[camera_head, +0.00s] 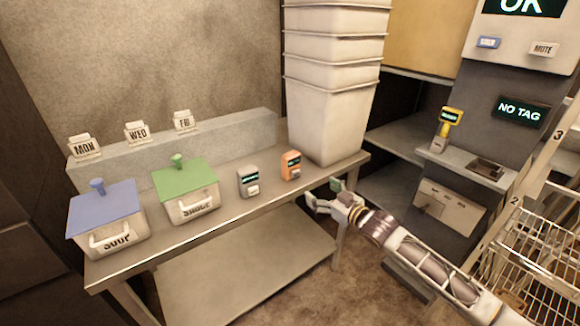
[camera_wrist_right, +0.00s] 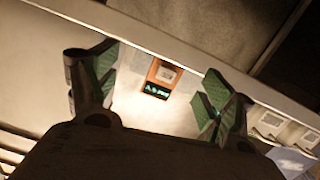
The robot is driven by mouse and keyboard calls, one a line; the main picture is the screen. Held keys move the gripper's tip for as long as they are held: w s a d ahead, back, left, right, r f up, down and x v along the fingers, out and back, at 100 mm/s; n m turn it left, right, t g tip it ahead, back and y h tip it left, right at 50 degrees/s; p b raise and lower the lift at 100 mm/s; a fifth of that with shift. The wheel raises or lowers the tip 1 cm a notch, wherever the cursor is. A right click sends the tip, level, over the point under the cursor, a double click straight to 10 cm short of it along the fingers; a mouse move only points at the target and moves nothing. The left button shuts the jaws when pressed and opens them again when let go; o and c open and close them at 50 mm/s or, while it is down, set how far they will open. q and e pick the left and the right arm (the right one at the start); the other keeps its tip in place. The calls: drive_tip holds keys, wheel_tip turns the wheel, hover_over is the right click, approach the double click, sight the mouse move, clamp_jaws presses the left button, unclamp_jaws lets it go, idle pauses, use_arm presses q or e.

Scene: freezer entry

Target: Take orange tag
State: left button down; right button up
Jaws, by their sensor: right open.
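The orange tag (camera_head: 291,166) stands on the table near its right end, beside a similar grey tag (camera_head: 248,182). It has a small dark screen and a pale button. My right gripper (camera_head: 327,195) is open and empty, just off the table's front edge, to the right of and lower in the picture than the orange tag. In the right wrist view, the orange tag (camera_wrist_right: 161,78) shows between and beyond the two green-padded fingers of my right gripper (camera_wrist_right: 155,92), not touching them. My left gripper is not in view.
A stack of white bins (camera_head: 330,110) stands behind the orange tag. A green-lidded box (camera_head: 187,190) and a blue-lidded box (camera_head: 107,218) stand to the left. A panel reading NO TAG (camera_head: 519,111) and a yellow-topped device (camera_head: 446,130) are at right, near wire baskets (camera_head: 530,250).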

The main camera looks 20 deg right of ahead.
sight(299, 172)
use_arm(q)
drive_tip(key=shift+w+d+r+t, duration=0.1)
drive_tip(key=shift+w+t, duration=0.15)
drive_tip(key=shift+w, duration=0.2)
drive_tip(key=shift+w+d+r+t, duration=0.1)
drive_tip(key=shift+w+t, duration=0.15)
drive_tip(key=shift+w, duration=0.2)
use_arm(e)
drive_tip(key=r, duration=0.1)
drive_tip(key=a+r+y, duration=0.1)
drive_tip(key=shift+s+a+r+m+t+y, duration=0.15)
drive_tip(key=shift+r+m+t+y, duration=0.15)
drive_tip(key=shift+r+m+t, duration=0.1)
drive_tip(key=shift+x, duration=3.15)
drive_tip(key=shift+b+x, duration=0.3)
drive_tip(key=shift+x, duration=0.65)
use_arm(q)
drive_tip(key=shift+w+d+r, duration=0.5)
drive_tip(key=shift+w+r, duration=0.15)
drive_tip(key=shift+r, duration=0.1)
use_arm(e)
drive_tip(key=shift+w+a, duration=0.1)
drive_tip(key=shift+w, duration=0.1)
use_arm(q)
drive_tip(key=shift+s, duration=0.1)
